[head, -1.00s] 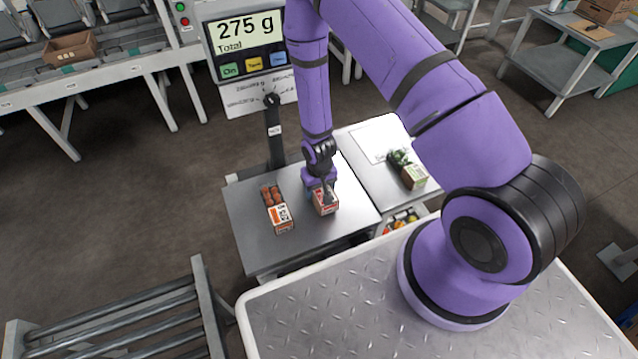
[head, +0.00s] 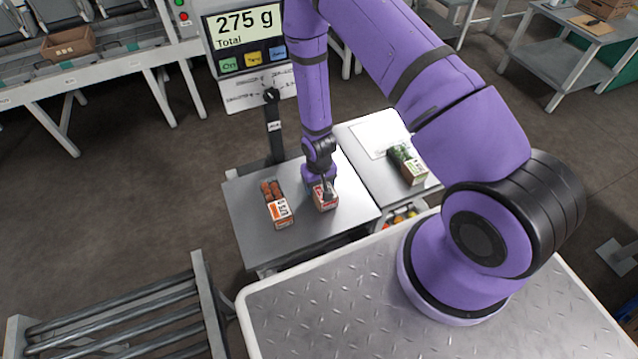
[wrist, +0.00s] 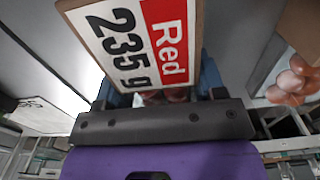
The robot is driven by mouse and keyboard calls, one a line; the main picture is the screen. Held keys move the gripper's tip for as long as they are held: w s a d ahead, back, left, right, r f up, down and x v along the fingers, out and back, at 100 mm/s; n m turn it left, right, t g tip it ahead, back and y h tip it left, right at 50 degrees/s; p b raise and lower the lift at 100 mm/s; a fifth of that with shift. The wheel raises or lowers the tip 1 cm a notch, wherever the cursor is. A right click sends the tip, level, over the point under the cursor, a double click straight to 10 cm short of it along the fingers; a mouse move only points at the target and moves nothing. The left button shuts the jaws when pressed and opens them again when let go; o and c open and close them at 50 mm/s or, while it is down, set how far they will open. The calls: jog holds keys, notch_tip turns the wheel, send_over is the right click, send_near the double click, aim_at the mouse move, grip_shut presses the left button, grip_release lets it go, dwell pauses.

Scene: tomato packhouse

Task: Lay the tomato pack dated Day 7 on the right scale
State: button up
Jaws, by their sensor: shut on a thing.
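My gripper (head: 322,186) points down over a steel-topped stand and is shut on a small tomato pack (head: 326,202). In the wrist view, the held pack (wrist: 135,45) shows a label reading "Red" and "235 g"; no date is readable. I cannot tell whether its underside touches the steel top (head: 250,225). Another tomato pack (head: 278,208), with red tomatoes and an orange and white label, lies on the same top to the left. A display (head: 244,40) behind reads "275 g Total". I cannot tell which surface is the right scale.
A pack with green contents (head: 408,166) lies on the adjoining right-hand stand beside a white sheet (head: 378,136). A dark post (head: 273,125) rises behind the steel top. A roller rack (head: 120,325) stands front left. The steel top's front left is clear.

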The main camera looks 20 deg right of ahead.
jog(key=shift+f, duration=0.2)
jog(key=o, duration=1.1)
notch_tip(320, 180, up, 11)
jog(key=shift+f, duration=0.15)
dwell(0.4)
